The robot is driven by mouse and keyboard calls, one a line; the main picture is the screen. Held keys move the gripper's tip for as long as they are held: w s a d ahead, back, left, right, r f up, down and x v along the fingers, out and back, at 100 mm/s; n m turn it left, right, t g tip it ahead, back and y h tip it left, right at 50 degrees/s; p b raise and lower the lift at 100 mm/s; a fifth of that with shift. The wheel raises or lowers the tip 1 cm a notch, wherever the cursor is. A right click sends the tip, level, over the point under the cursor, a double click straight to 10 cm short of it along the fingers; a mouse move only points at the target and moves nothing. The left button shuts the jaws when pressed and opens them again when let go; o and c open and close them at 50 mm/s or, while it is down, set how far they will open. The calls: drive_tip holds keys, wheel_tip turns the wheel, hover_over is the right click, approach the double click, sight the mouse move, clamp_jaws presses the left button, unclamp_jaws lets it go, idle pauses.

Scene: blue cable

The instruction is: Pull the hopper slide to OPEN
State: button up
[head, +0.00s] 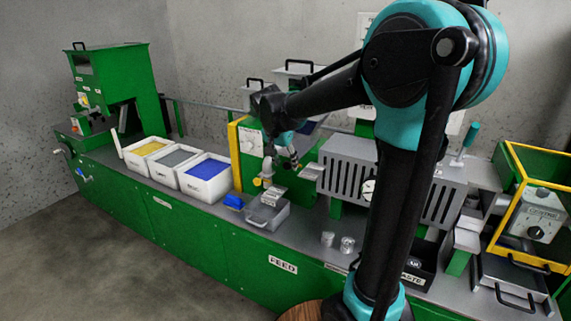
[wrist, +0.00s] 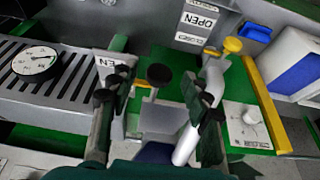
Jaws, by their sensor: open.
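My gripper (head: 287,152) is open and empty, in front of the green machine's middle station in the head view. In the wrist view its two dark fingers (wrist: 157,84) stand wide apart. A dark round knob (wrist: 158,75) shows between them, with a grey plate below it; contact with a finger is not visible. A white label ending in "EN" (wrist: 108,64) is partly hidden behind the left finger. Which part is the hopper slide is not clear; the knob is hidden in the head view.
White bins of yellow, grey and blue material (head: 205,183) stand at left. A slotted grey housing with a gauge (head: 340,170) is right of the gripper. A yellow post (head: 234,155) stands left.

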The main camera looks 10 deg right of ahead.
drive_tip(key=v, duration=1.1)
drive_tip(key=shift+a, duration=0.1)
drive_tip(key=s+d+f+n+y, duration=0.1)
drive_tip(key=s+d+f+n, duration=0.2)
drive_tip(key=s+f, duration=0.7)
drive_tip(key=s+d+f+n+y, duration=0.1)
drive_tip(key=s+d+f+n, duration=0.3)
drive_tip(key=f, duration=1.2)
drive_tip(key=s+d, duration=0.4)
drive_tip(key=s, duration=0.2)
drive_tip(key=shift+s+d+f+t+y, duration=0.15)
drive_tip(key=shift+s+f+t+y, duration=0.15)
drive_tip(key=shift+s, duration=0.1)
